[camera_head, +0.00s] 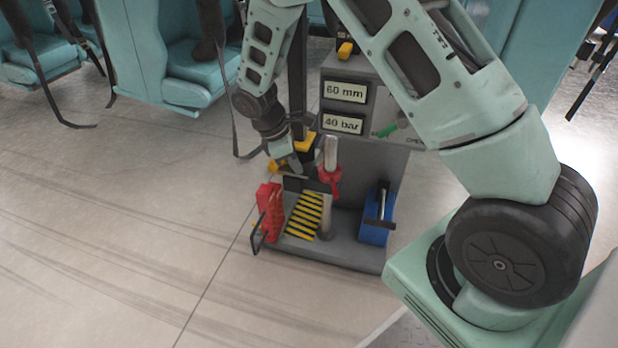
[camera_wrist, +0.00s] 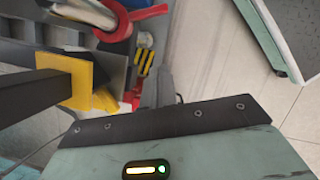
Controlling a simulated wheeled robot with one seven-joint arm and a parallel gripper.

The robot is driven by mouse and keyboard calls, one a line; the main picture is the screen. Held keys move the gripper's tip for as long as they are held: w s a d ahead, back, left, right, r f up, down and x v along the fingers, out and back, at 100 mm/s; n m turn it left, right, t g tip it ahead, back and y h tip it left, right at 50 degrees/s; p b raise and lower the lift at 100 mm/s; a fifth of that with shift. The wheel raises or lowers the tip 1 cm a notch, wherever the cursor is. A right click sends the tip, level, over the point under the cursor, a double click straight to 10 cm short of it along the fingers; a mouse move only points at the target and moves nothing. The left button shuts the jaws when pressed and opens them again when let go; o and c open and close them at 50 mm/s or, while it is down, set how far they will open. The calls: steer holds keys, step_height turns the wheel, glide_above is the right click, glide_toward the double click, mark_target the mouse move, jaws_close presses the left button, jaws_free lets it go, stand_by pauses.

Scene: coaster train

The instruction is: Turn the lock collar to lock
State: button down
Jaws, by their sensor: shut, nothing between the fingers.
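The red lock collar (camera_head: 330,179) sits around an upright metal post (camera_head: 330,152) on the dark grey stand. In the wrist view the red collar (camera_wrist: 118,22) shows near the top, with a red arm reaching right. My gripper (camera_head: 293,163) is shut and empty, pointing down to the left of the post and apart from the collar. In the wrist view its dark edge and pale green body fill the bottom; the fingertips are not clear there.
The stand's panel carries "60 mm" (camera_head: 345,91) and "40 bar" (camera_head: 342,124) labels. A red block (camera_head: 270,211), a striped yellow-black plate (camera_head: 304,216) and a blue block with a black handle (camera_head: 377,215) are on the base. Teal seats (camera_head: 192,75) hang behind. Floor at left is clear.

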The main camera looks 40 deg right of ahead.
mark_target(332, 180)
steer(key=s+d+f+b, duration=0.3)
steer(key=d+f+b, duration=0.3)
steer(key=f, duration=0.2)
steer(key=shift+s+d+f, duration=0.2)
steer(key=shift+s+d, duration=0.05)
steer(key=shift+s, duration=0.05)
steer(key=shift+s+d+n+p, duration=0.2)
steer(key=shift+n+p, duration=0.1)
steer(key=shift+p, duration=0.05)
